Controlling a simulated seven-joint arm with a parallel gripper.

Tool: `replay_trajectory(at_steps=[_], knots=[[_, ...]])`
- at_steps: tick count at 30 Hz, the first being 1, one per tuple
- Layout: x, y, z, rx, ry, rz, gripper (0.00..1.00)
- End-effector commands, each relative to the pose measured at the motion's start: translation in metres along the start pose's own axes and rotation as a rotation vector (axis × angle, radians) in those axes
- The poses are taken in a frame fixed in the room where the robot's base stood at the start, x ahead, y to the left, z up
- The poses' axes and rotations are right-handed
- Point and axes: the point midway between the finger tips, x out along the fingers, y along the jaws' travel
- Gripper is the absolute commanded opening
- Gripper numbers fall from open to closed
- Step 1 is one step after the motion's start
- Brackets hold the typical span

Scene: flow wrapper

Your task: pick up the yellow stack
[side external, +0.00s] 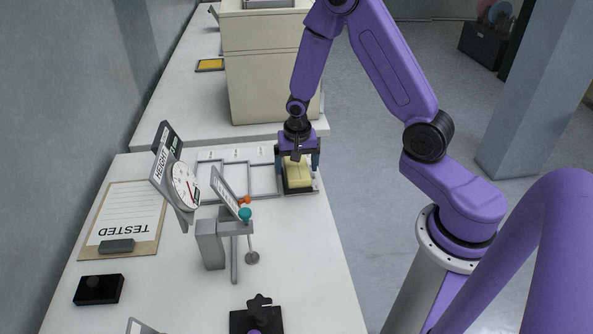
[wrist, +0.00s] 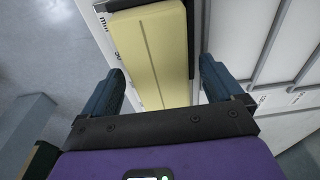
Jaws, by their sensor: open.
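The yellow stack (side external: 298,172) sits on a dark base at the right end of the grey framed tray (side external: 262,195), near the right edge of the table. In the wrist view the yellow stack (wrist: 156,52) shows as a pale yellow block with a line along its middle. My gripper (side external: 297,165) is over the stack, pointing down. In the wrist view its two fingers (wrist: 160,85) are apart, one on each side of the stack, with a visible gap on both sides. The gripper is open and holds nothing.
A dial gauge (side external: 185,186) and a grey stand (side external: 210,243) stand left of the tray. A clipboard (side external: 100,215) and a black box (side external: 98,289) lie farther left. A large beige box (side external: 262,75) stands behind.

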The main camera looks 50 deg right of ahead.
Motion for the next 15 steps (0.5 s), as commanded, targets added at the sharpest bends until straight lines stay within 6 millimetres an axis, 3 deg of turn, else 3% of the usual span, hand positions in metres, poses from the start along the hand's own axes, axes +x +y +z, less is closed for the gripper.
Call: replay_trajectory(at_steps=[1, 6, 8, 9, 15], knots=[[-0.0001, 0.0000, 0.0000, 0.000, 0.000, 0.000, 0.84], [-0.0001, 0.0001, 0.0001, 0.000, 0.000, 0.001, 0.34], [-0.0002, 0.0000, 0.0001, 0.000, 0.000, 0.000, 0.34], [-0.0002, 0.0000, 0.0001, 0.000, 0.000, 0.000, 0.29], [-0.0013, -0.0001, -0.0001, 0.001, 0.000, 0.000, 0.29]])
